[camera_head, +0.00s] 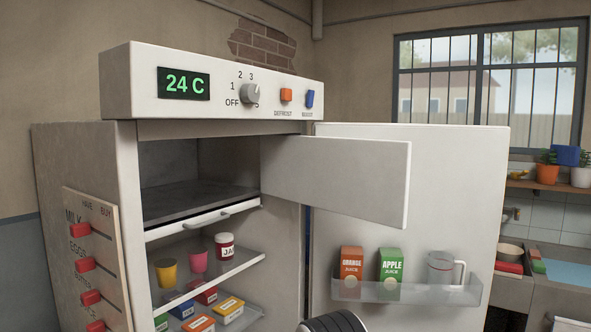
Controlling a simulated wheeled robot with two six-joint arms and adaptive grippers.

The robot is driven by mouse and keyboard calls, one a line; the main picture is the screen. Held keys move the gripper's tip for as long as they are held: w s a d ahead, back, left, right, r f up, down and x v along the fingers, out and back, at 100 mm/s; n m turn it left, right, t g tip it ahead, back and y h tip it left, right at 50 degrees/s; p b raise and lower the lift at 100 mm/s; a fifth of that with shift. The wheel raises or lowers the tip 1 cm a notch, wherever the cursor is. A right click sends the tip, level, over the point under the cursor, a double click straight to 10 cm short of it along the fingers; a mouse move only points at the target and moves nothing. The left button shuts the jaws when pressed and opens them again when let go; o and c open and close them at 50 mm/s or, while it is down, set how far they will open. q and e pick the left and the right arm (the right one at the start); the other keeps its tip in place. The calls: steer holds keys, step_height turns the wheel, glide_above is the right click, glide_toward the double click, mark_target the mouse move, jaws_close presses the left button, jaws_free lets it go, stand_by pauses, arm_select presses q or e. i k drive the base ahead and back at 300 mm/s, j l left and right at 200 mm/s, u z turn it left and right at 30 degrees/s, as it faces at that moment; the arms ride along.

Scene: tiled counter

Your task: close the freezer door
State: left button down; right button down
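The freezer door (345,178) is a small pale grey panel. It stands open, swung outward to the right from the freezer compartment (200,165) at the top of the fridge. The compartment is dark inside, and its visible part looks empty. The large fridge door (455,190) also stands wide open, behind and to the right of the freezer door. A white strip with a grey handle (210,217) runs along the front below the compartment. Neither of my grippers' fingers can be made out, so I see nothing touching the freezer door.
Cups and a jar (225,246) stand on the shelf below the freezer. The fridge door's rack holds an orange juice carton (351,267), a green apple juice carton (390,268) and a clear jug (442,268). A dark ribbed part shows at the bottom centre.

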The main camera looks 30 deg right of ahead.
mark_target(364, 179)
steer(key=l+u, duration=0.1)
steer(key=l, duration=0.5)
steer(key=l+u, duration=0.15)
steer(key=l, duration=0.5)
steer(key=k+l+u, duration=0.1)
steer(key=l, duration=0.5)
steer(key=k+l+u, duration=0.15)
steer(key=l, duration=0.45)
steer(key=k+l+u, duration=0.1)
steer(key=l, duration=0.5)
steer(key=k+l+u, duration=0.15)
steer(key=l, duration=0.4)
steer(key=k+l+u, duration=0.1)
steer(key=l, duration=0.45)
steer(key=k+l+u, duration=0.15)
steer(key=k+l, duration=0.15)
steer(key=l, duration=0.25)
